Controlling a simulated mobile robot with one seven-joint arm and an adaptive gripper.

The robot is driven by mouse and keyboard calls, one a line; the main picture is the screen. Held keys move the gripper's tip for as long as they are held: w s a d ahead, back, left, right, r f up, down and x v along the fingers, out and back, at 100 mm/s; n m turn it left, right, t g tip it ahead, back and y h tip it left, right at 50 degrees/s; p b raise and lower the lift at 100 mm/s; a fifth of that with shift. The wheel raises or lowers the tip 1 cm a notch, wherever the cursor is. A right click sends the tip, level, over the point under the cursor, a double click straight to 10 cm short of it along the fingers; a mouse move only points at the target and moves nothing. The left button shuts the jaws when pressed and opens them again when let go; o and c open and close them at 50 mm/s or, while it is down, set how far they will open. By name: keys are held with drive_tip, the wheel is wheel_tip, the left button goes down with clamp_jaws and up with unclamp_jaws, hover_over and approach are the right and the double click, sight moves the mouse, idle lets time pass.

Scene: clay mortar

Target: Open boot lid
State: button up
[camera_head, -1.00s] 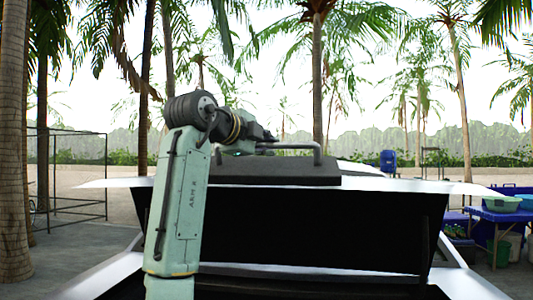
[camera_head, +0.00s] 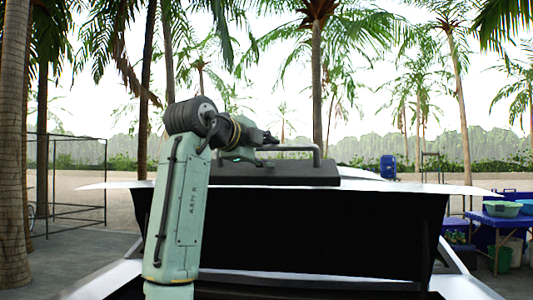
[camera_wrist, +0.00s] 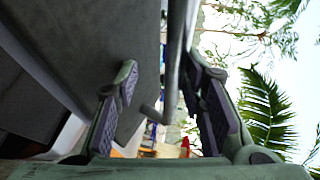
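The boot lid's raised dark slab (camera_head: 285,174) is in the middle of the head view, above a thin pale edge (camera_head: 465,189). A grey bar handle (camera_head: 298,149) stands on the slab. My gripper (camera_head: 272,142) is at the handle's left end, its fingertips hard to make out there. In the wrist view, my gripper (camera_wrist: 168,95) is open, with one finger on each side. The grey handle bar (camera_wrist: 174,60) runs between the fingers, closer to the right one; contact cannot be told. The lid's dark surface (camera_wrist: 85,45) fills the upper left.
A wide black panel or opening (camera_head: 320,232) lies below the pale edge. A wire-frame cage (camera_head: 75,180) stands at left. Blue tables with basins (camera_head: 503,209) stand at right. Palm trunks (camera_head: 317,90) rise behind.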

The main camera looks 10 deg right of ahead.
drive_tip(key=v, duration=1.2)
